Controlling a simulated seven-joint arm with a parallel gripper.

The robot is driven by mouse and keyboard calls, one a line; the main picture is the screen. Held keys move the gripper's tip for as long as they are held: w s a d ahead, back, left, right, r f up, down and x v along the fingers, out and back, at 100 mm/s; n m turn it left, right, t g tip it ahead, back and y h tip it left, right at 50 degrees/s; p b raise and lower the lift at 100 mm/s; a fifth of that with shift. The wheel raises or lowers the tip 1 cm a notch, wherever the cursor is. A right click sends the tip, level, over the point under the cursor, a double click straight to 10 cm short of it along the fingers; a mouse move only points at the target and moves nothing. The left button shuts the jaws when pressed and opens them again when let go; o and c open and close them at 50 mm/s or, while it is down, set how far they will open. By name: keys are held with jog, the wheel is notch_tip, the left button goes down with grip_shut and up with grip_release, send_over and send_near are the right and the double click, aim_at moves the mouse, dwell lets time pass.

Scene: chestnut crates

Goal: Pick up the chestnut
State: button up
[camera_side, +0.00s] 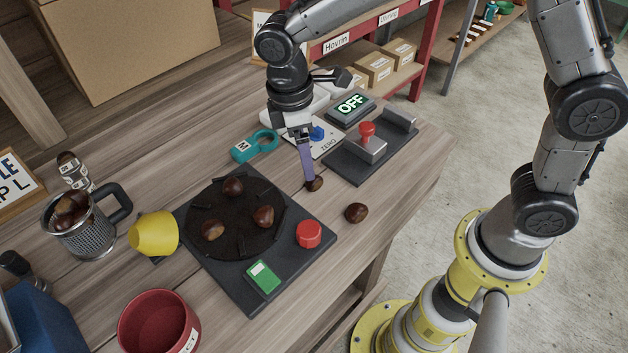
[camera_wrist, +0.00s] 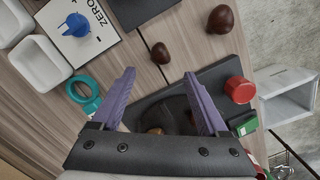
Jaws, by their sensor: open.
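My gripper (camera_side: 308,184) points down over the table, with its purple fingers open in the wrist view (camera_wrist: 160,73). A brown chestnut (camera_side: 315,184) is at the fingertips in the side view, partly hidden by a finger. In the wrist view this chestnut (camera_wrist: 161,53) lies just beyond the gap between the tips, and nothing is held. A second loose chestnut (camera_side: 356,212) lies closer to the table edge; it also shows in the wrist view (camera_wrist: 221,19). Several chestnuts (camera_side: 233,186) lie on a round dark plate (camera_side: 222,245).
A red button (camera_side: 309,234) is beside the plate. A dark block with a red-knobbed lever (camera_side: 367,142), an OFF display (camera_side: 350,109) and a teal M-marked ring (camera_side: 254,145) stand near my gripper. A yellow cup (camera_side: 153,234), metal mug (camera_side: 82,228) and red bowl (camera_side: 158,323) are left.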

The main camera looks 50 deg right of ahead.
jog(key=shift+s+d+f, duration=0.15)
jog(key=shift+d+f, duration=0.05)
jog(key=shift+f, duration=0.9)
jog(key=shift+s+d+f, duration=0.1)
jog(key=shift+d+f, duration=0.05)
jog(key=shift+f, duration=0.9)
jog(key=shift+s+d+f, duration=0.15)
jog(key=shift+d+f, duration=0.05)
jog(key=shift+f, duration=0.9)
grip_shut()
